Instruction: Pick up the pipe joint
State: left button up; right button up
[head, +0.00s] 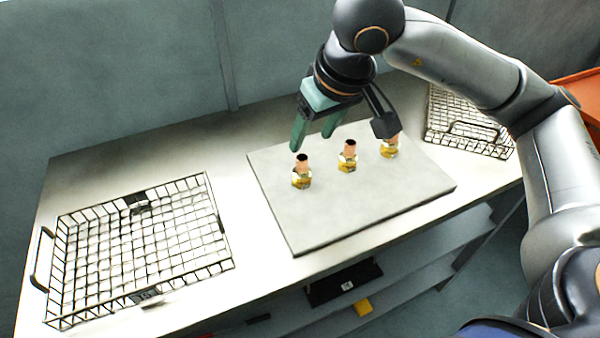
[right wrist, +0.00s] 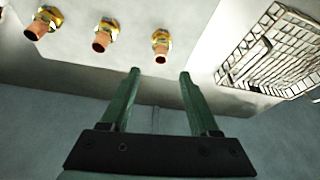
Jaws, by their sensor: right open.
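My left gripper is out of view.
An empty wire basket (head: 140,250) sits on the table's left part. A second wire basket (head: 468,125) is at the right end. The table (head: 200,150) is bare between the left basket and the board. A shelf below holds a black item (head: 343,283) and a yellow one (head: 363,307).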

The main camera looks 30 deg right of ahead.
aim_at(302, 157)
jog(key=x, duration=0.8)
jog(key=shift+w+f, duration=0.1)
jog(key=shift+f, duration=0.3)
grip_shut()
dwell(0.3)
